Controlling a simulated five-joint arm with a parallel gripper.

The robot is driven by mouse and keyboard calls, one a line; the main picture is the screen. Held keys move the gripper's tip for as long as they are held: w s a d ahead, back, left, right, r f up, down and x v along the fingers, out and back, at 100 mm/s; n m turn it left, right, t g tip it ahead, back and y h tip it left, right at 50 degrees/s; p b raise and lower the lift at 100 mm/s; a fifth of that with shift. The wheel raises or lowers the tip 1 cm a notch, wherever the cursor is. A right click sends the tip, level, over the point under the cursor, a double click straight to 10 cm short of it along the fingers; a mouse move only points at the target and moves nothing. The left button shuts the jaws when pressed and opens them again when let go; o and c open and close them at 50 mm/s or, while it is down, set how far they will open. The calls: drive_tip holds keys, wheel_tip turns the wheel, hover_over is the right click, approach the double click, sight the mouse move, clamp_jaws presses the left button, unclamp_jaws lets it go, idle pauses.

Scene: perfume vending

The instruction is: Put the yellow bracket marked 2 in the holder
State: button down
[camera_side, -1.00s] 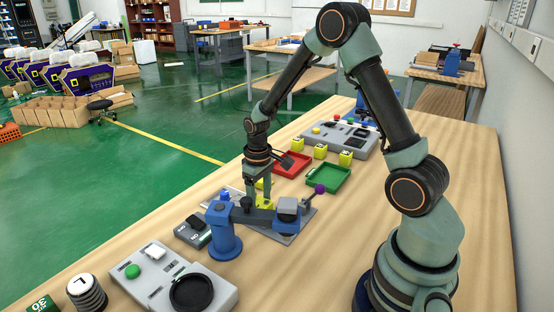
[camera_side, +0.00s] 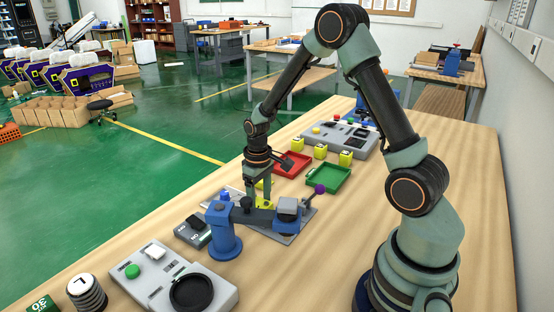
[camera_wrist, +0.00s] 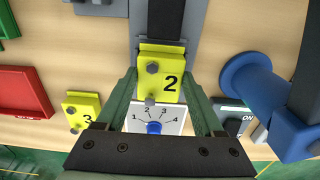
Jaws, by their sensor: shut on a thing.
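The yellow bracket marked 2 (camera_wrist: 168,82) stands between my gripper's two green fingers in the wrist view. My gripper (camera_wrist: 162,80) is shut on it, one finger at each side. In the side view, my gripper (camera_side: 261,196) points down beside the blue clamp, with yellow (camera_side: 265,202) showing at its tips. The likely holder is the grey plate (camera_side: 290,236) with the blue clamp (camera_side: 224,232) and its dark arm. The bracket is at the plate, next to the clamp arm; I cannot tell whether it is seated.
A yellow bracket marked 3 (camera_wrist: 80,112) is left of my gripper. A dial card (camera_wrist: 173,124) lies below the bracket. A red tray (camera_side: 283,174), a green tray (camera_side: 338,187) and several yellow pieces (camera_side: 320,151) stand behind. A grey button box (camera_side: 145,283) is in front.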

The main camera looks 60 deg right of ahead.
drive_tip(key=shift+f, duration=0.45)
idle(0.3)
unclamp_jaws()
drive_tip(key=shift+r, duration=3.5)
